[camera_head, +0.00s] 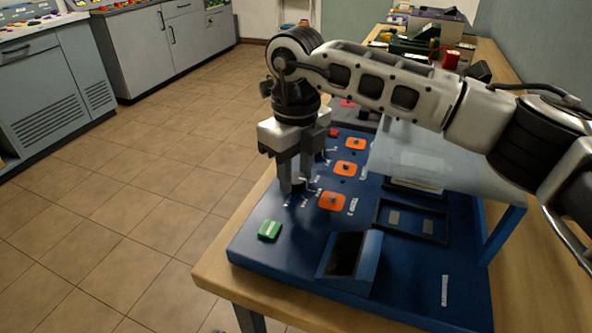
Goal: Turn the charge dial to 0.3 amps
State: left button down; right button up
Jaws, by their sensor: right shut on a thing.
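The blue charger panel (262,258) lies on the wooden bench. My right gripper (294,190) points straight down over the panel's left part, with its fingertips low at the surface. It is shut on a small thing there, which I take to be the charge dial. The fingers hide the dial, so its pointer and setting cannot be read. White scale marks show on the panel around the fingertips, too small to read. My left gripper is not in view.
Orange plates (333,202) with small knobs run up the panel right of my gripper. A green block (270,230) sits near the left corner. A dark-screened box (349,257) stands at the front. A clear cover (412,155) is under my right arm.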

aim_at(296, 177)
jog(key=shift+r, duration=0.1)
jog(key=o, duration=1)
notch_tip(296, 177, up, 16)
